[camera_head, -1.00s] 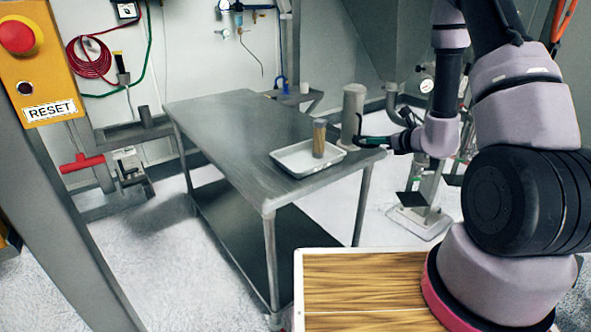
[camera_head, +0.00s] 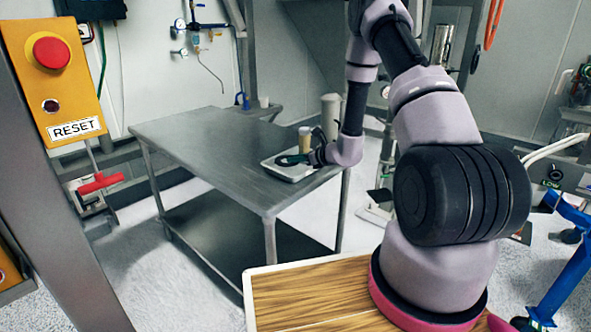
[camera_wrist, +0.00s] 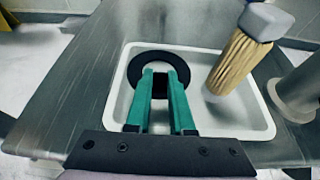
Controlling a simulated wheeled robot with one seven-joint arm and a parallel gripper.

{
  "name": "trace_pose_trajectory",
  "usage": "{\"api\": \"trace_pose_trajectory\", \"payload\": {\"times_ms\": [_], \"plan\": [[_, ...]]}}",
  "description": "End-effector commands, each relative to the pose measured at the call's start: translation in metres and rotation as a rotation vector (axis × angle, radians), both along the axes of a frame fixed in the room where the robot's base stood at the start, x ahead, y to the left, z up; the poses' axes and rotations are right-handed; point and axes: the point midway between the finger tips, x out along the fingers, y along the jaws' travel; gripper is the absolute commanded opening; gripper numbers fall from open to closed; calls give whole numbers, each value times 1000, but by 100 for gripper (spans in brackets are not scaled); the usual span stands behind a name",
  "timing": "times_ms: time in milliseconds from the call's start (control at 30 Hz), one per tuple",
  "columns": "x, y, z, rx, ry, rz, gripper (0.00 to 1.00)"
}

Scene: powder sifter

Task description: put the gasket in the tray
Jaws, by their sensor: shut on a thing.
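The gasket is a flat black ring (camera_wrist: 134,72), held between the green fingers of my gripper (camera_wrist: 160,76). The gripper is shut on its near side. The ring is over the left part of the white tray (camera_wrist: 243,134) in the wrist view; whether it touches the tray floor I cannot tell. In the head view the tray (camera_head: 291,177) sits at the near right corner of the metal table, with my gripper (camera_head: 296,159) over it from the right. The gasket looks like a small dark shape there.
A tan ribbed cylinder with a grey top (camera_wrist: 236,62) stands in the tray, right of the ring. A grey cylinder (camera_head: 330,117) stands on the table behind the tray, close to my arm. The left part of the table top (camera_head: 195,135) is clear.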

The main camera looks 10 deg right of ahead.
Motion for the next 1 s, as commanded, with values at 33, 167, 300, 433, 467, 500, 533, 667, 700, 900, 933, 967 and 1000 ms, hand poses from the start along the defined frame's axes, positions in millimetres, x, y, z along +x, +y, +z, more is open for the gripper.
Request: {"api": "trace_pose_trajectory", "payload": {"times_ms": [33,167,300,433,467,500,533,667,700,900,933,967,1000], "plan": [[0,0,-4,1,1,0,0],[-1,0,-22,2,2,-1,0],[0,0,-40,1,1,-1,0],[0,0,-40,0,-1,-1,0],[0,0,-40,0,-1,-1,0],[0,0,-40,0,-1,-1,0],[0,0,-40,0,-1,-1,0],[0,0,-44,1,1,0,0],[0,0,-43,1,0,0,36],[0,0,-43,0,0,-1,51],[0,0,-43,0,0,-1,51],[0,0,-43,0,0,-1,51],[0,0,-42,0,0,-1,51]]}}
